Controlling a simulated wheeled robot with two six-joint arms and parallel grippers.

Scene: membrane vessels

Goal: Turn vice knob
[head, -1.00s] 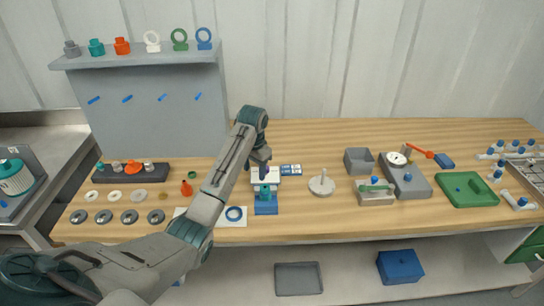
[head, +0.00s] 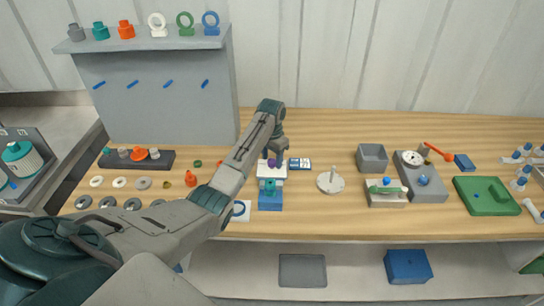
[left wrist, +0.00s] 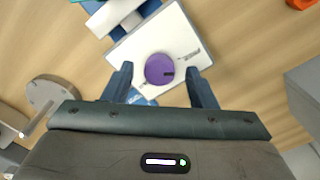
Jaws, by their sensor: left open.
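The vice is a white block (head: 272,175) on a blue base (head: 270,201), with a teal piece (head: 269,185) at its front. A round purple knob (head: 271,163) shows at its rear top, partly covered by my arm. In the left wrist view the purple knob (left wrist: 159,68) has a dark mark and sits on a white plate (left wrist: 178,35) with small print. My left gripper (left wrist: 159,78) is open and empty, its fingers to either side of the knob with gaps. The head view shows this gripper (head: 275,153) right above the vice. My right gripper is not in view.
A grey round plate with an upright pin (head: 330,182) stands right of the vice. An orange bottle-like part (head: 190,178) is left of it, and a blue-and-white card (head: 300,163) lies behind right. A grey box (head: 372,157) and gauge block (head: 425,188) stand farther right.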

